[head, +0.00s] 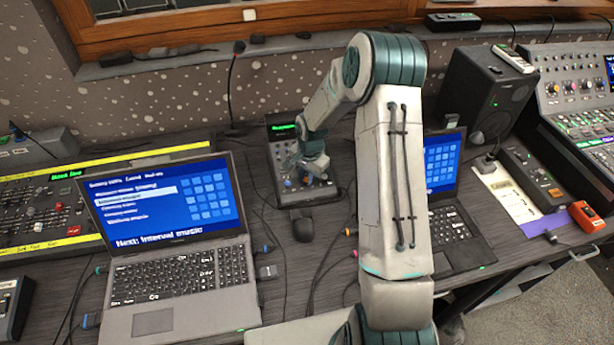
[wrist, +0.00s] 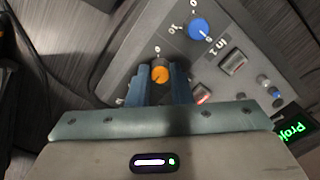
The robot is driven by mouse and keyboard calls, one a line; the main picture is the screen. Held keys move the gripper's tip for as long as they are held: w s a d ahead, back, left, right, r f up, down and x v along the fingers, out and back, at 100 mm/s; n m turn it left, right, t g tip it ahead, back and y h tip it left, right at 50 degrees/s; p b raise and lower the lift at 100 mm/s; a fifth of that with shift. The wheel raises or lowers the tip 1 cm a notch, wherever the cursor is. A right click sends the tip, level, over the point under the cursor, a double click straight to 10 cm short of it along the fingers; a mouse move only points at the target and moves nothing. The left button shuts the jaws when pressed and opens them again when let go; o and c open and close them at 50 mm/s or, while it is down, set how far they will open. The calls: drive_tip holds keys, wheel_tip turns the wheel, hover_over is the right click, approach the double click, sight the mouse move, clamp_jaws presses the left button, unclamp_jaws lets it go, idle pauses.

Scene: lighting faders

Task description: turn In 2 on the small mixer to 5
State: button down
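The small mixer (head: 300,165) stands at the back of the desk, between the two laptops. In the wrist view its grey panel (wrist: 135,60) is tilted across the picture. A blue knob (wrist: 200,28) carries the label In 1. An orange knob (wrist: 160,72) sits to its lower left; its label is not readable, partly hidden by my gripper. In the head view my arm hides part of the mixer.
A laptop (head: 180,240) stands left, another laptop (head: 445,200) right. A black mouse (head: 302,225) lies in front of the mixer. A speaker (head: 485,95) stands back right. Cables cross the desk.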

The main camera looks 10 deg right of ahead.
drive_tip(key=shift+n, duration=0.3)
drive_tip(key=n+b, duration=0.2)
drive_tip(key=n, duration=0.1)
drive_tip(key=shift+f, duration=0.1)
drive_tip(key=n+b, duration=0.2)
drive_tip(key=n, duration=0.3)
drive_tip(key=shift+a+n+h, duration=0.1)
drive_tip(key=shift+n+h, duration=0.2)
drive_tip(key=shift+n, duration=0.1)
drive_tip(key=n+b, duration=0.1)
drive_tip(key=n, duration=0.7)
drive_tip(key=shift+n+h+b, duration=0.3)
drive_tip(key=shift+b, duration=0.05)
drive_tip(key=shift+n, duration=0.3)
drive_tip(key=c, duration=1.3)
unclamp_jaws()
